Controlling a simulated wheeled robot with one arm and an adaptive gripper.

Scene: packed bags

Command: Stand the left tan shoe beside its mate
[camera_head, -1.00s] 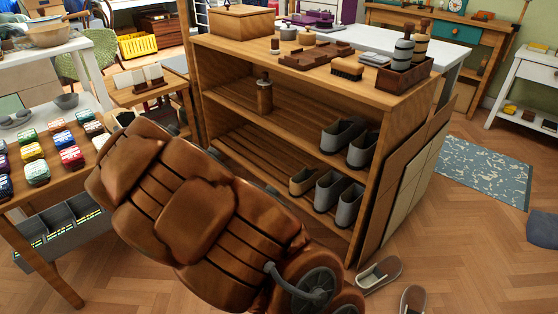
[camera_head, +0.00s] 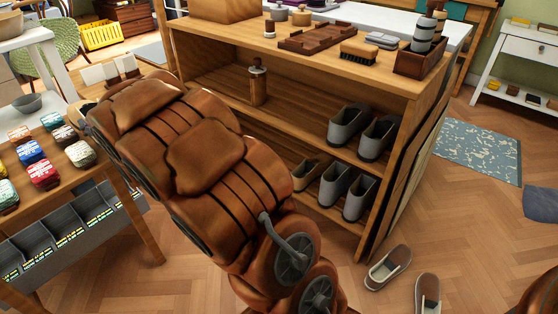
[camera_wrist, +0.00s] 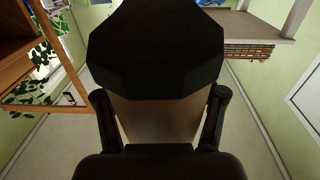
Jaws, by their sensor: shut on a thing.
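One tan shoe (camera_head: 306,172) stands on the lower shelf, at the left end of the grey shoes, partly hidden by my arm. In the wrist view my gripper (camera_wrist: 160,117) is shut, its dark fingers on both sides of a tan-brown surface, which I take to be the left tan shoe (camera_wrist: 158,128). Most of it is hidden behind dark shapes, so its tilt cannot be told.
The wooden shelf unit (camera_head: 300,113) holds several grey shoes (camera_head: 333,183) on two levels. Two loose slip-on shoes (camera_head: 388,268) lie on the floor by its right front corner. A table with coloured tins (camera_head: 42,175) is at left. Open floor lies at the right.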

